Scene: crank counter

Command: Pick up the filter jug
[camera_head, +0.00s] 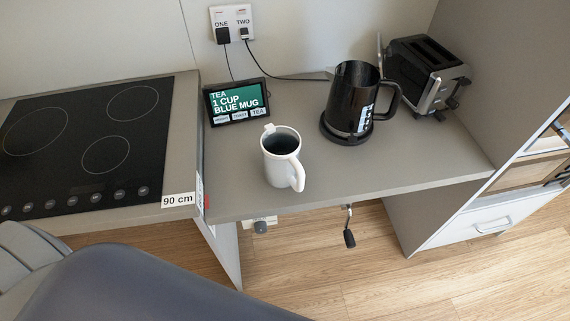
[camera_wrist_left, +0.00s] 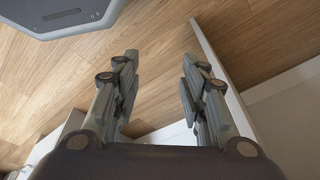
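The white filter jug (camera_head: 280,160) stands upright on the lowered grey counter section, near its front left. It has a small spout at the back rim, a dark inside and a handle pointing to the front right. No gripper touches it. My left gripper (camera_wrist_left: 158,75) shows in the left wrist view, open and empty, above the wooden floor. In the head view, part of my own arm fills the lower left, and neither gripper shows there.
A black kettle (camera_head: 346,103) and a toaster (camera_head: 428,72) stand right of the jug. A screen (camera_head: 237,102) reading "TEA 1 CUP BLUE MUG" stands behind it. A hob (camera_head: 85,140) is left. A crank handle (camera_head: 349,236) hangs below the counter's front edge (camera_head: 380,192).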

